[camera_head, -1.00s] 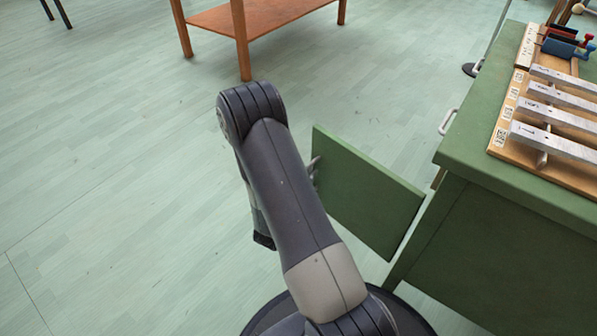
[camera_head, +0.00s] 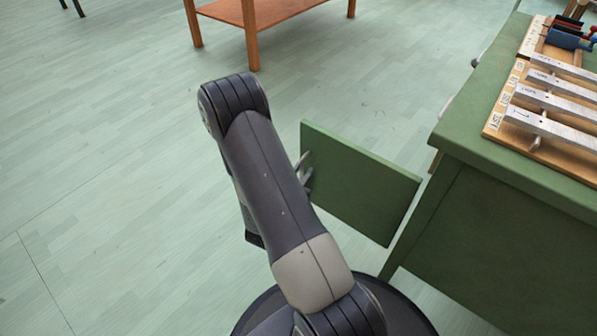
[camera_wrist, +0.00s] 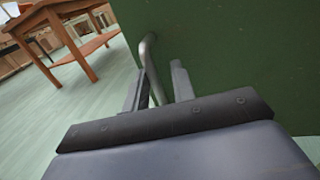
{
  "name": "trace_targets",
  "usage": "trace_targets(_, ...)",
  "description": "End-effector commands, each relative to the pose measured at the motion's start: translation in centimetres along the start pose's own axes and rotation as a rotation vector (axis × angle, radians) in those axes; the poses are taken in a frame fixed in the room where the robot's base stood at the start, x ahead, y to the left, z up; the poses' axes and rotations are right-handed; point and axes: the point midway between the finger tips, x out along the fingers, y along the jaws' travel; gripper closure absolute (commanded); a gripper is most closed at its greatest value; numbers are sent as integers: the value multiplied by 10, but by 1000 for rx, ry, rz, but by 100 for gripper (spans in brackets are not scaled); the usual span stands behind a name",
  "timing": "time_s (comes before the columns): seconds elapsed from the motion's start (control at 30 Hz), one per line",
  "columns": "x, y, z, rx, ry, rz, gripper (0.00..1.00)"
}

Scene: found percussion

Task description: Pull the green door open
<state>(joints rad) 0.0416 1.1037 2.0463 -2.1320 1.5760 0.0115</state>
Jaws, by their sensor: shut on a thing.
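The green door (camera_head: 362,185) stands swung out from the green cabinet (camera_head: 490,230), at a wide angle to its front. In the wrist view the door's outer face (camera_wrist: 230,55) fills the right side. Its curved metal handle (camera_wrist: 149,58) runs down between the fingers of my gripper (camera_wrist: 160,85), which is shut on it. In the head view my arm hides most of the gripper; only a bit of metal shows at the door's left edge.
Metal bars (camera_head: 550,125) on a wooden frame lie on the cabinet top, with blue and red items behind. A wooden table (camera_head: 250,25) stands at the back. The floor (camera_head: 110,170) left of my arm is clear.

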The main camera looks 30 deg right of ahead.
Motion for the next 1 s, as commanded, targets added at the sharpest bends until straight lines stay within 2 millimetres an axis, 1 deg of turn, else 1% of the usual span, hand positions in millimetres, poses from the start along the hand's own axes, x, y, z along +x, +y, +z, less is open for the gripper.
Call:
trace_targets(0.03,0,-3,-1,-4,3,-9,80)
trace_targets(0.2,0,-2,-1,-3,3,-6,67)
trace_targets(0.43,-1,0,0,-1,2,-1,67)
trace_targets(0.53,-5,1,0,-1,2,1,67)
trace_targets(0.67,-19,2,1,-2,4,4,67)
trace_targets(1.0,-71,1,1,-3,3,3,67)
